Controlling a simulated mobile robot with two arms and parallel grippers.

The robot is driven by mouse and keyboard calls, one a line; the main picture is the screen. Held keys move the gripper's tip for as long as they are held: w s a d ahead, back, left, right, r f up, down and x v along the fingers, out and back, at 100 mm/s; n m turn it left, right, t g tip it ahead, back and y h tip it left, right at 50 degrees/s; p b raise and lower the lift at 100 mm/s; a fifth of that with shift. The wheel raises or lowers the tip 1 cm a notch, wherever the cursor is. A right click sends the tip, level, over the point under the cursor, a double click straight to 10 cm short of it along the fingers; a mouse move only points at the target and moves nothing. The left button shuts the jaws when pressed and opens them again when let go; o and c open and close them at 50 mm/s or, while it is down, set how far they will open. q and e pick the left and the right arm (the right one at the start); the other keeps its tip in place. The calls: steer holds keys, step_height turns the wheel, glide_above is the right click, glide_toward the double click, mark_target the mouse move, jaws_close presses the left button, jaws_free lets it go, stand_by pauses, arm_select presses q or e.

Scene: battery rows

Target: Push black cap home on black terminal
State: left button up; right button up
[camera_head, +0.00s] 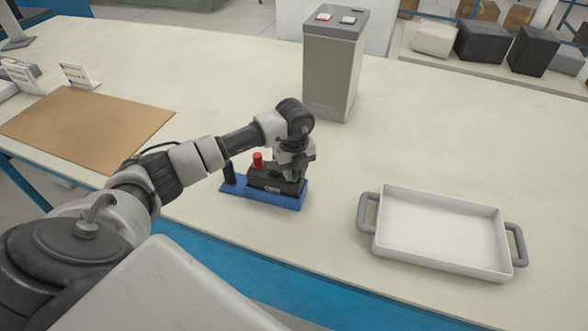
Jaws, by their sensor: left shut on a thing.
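A dark battery (264,178) sits on a blue tray (262,197) near the front edge of the table. A red cap (258,159) stands upright on the battery's left part. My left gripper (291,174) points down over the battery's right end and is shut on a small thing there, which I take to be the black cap. The fingers hide the cap and the black terminal, so I cannot tell how far down the cap sits. My right gripper is not in view.
A white tray with grey handles (440,231) stands to the right. A brown mat (85,122) lies at left. Bare table lies between the battery and the white tray.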

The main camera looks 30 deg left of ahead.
arm_select(q)
steer(key=shift+f+b, duration=0.35)
steer(key=shift+f, duration=0.15)
stand_by(0.4)
steer(key=o, duration=1.4)
steer(key=shift+o, duration=0.2)
steer(key=shift+r+p, duration=2.6)
steer(key=shift+r, duration=0.95)
